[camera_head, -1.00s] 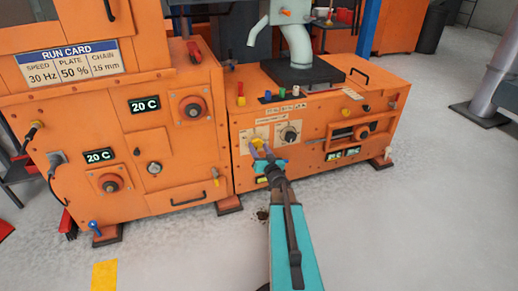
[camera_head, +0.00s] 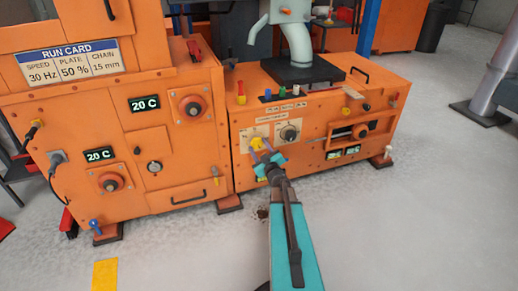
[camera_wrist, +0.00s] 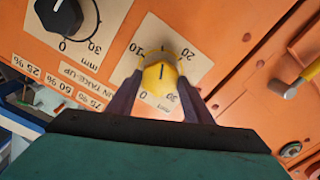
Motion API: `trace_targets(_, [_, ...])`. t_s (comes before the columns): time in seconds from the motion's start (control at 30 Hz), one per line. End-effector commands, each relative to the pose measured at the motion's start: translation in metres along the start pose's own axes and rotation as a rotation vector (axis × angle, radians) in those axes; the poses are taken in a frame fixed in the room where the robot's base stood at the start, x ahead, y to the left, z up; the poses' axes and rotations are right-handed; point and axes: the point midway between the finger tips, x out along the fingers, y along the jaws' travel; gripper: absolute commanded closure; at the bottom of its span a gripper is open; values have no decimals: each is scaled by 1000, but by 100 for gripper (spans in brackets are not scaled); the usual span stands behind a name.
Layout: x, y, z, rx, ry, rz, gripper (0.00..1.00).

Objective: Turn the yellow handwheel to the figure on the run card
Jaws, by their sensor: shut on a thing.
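The yellow handwheel (camera_wrist: 161,76) is a small knob on a pale dial plate (camera_wrist: 183,68) on the orange machine front. Its dial carries 0, 10, 20, 30 and mm, seen rotated in the wrist view. A dark line on the knob points up in that view, between 10 and 20, roughly midway. My gripper (camera_wrist: 160,92) is shut on the knob, with one dark finger on each side. In the head view my gripper (camera_head: 261,145) reaches the low orange cabinet and covers much of the knob. The run card (camera_head: 66,62) reads speed 30 Hz, plate 50 %, chain 15 mm.
A black knob (camera_head: 290,133) with its own mm scale sits close beside the yellow one. A yellow floor mark (camera_head: 105,274) is at lower left; the floor in front is open.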

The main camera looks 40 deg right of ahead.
Motion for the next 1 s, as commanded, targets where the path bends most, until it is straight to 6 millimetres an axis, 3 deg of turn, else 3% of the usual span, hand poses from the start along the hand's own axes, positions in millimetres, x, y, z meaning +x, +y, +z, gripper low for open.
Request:
trace_targets(0.57, [0,0,1,-54,-3,0,76])
trace_targets(0.6, [0,0,1,-54,-3,0,52])
trace_targets(0.7, [0,0,1,-53,-2,0,35])
trace_targets(1.0, [0,0,0,-53,-1,0,35])
